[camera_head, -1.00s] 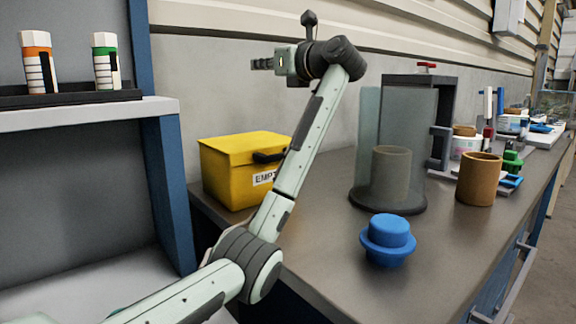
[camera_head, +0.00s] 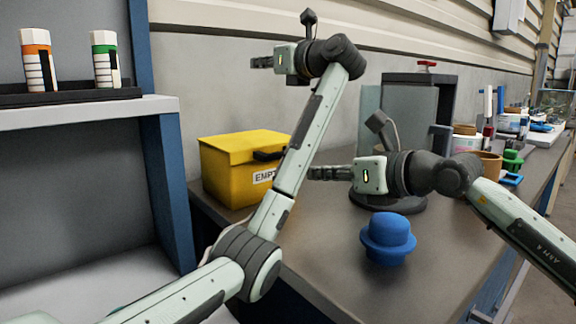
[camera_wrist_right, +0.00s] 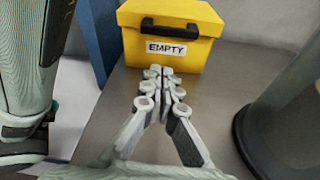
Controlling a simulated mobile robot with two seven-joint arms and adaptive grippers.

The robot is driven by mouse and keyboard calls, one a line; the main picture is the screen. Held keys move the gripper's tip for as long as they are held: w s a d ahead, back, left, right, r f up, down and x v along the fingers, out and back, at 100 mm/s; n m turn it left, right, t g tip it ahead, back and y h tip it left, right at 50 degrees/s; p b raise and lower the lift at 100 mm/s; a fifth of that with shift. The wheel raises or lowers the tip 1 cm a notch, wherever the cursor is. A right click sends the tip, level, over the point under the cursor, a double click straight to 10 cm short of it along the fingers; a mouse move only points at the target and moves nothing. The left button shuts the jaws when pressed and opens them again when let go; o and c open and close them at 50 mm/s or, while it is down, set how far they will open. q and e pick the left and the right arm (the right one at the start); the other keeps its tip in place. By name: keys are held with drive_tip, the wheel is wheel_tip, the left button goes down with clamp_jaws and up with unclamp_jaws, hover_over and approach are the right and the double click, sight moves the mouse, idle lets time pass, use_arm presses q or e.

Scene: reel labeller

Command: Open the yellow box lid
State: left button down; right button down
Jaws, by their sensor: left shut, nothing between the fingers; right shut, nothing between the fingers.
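The yellow box (camera_head: 230,178) stands on the counter against the back wall, with its lid (camera_head: 245,146) closed. A dark handle (camera_head: 268,156) and an "EMPTY" label (camera_head: 264,177) are on its front, partly behind my left arm in the head view. The box also shows in the right wrist view (camera_wrist_right: 205,58), straight ahead of the fingers. My right gripper (camera_head: 312,173) is shut and empty, in front of the box and apart from it. My left gripper (camera_head: 256,62) is shut and empty, raised above the box.
A blue knobbed piece (camera_head: 388,238) stands on the counter below my right gripper. A dark-framed stand with a clear panel (camera_head: 410,110) is behind my right wrist. A shelf (camera_head: 80,113) with two bottles is at left.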

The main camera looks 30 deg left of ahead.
drive_tip(key=shift+w+a+f+n+h, duration=0.2)
drive_tip(key=shift+w+f+h, duration=0.1)
drive_tip(key=shift+f, duration=0.15)
drive_tip(key=shift+w+a+f+n+h, duration=0.2)
drive_tip(key=shift+f+h, duration=0.1)
drive_tip(key=shift+f, duration=0.1)
drive_tip(key=x, duration=0.9)
drive_tip(key=shift+a, duration=0.15)
wheel_tip(320, 180, up, 4)
drive_tip(key=shift+f, duration=0.1)
drive_tip(key=shift+r, duration=0.8)
use_arm(q)
drive_tip(key=c, duration=2.3)
unclamp_jaws()
drive_tip(key=o, duration=2.3)
